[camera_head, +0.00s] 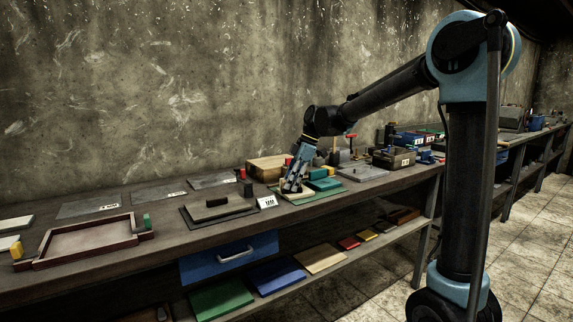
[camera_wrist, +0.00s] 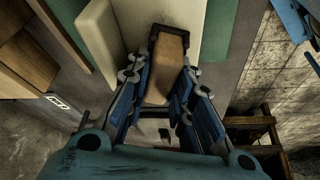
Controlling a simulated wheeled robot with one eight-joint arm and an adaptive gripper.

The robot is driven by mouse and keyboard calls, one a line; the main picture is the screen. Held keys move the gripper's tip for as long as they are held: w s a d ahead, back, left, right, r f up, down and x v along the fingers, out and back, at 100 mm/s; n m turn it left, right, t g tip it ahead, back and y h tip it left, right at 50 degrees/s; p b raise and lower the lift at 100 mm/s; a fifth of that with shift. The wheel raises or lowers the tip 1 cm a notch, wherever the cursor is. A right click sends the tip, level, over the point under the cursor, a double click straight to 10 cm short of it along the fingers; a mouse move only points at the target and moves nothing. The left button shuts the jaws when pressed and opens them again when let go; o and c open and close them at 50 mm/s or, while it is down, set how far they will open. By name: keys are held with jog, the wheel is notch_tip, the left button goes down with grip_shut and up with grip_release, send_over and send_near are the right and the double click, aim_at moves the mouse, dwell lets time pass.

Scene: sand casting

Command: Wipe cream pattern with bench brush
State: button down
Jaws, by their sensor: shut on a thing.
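My gripper (camera_head: 291,186) reaches down over the bench, and its two fingers also show in the wrist view (camera_wrist: 162,84). It is shut on the bench brush (camera_wrist: 166,62), a tan wooden block with a dark end, which lies between the fingers. The cream pattern (camera_wrist: 106,38) is a pale block beneath and beside the brush in the wrist view. In the head view, its pale edge (camera_head: 283,193) shows low by the fingertips on a green mat (camera_head: 335,188). Whether the brush touches the pattern cannot be told.
Green blocks (camera_head: 326,184) sit close to the right of my gripper. A wooden box (camera_head: 267,168) stands behind, and a small white label (camera_head: 267,202) stands in front. A grey plate with a dark-handled block (camera_head: 216,203) lies to the left. A reddish tray (camera_head: 85,242) lies farther left.

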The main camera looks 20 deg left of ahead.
jog(key=shift+s+a, duration=0.45)
jog(key=shift+a, duration=0.1)
jog(key=shift+s+a+r, duration=0.15)
jog(key=shift+r, duration=0.9)
jog(key=shift+d+r, duration=0.2)
jog(key=shift+r, duration=2.75)
jog(key=shift+w+d, duration=0.1)
jog(key=shift+w, duration=0.1)
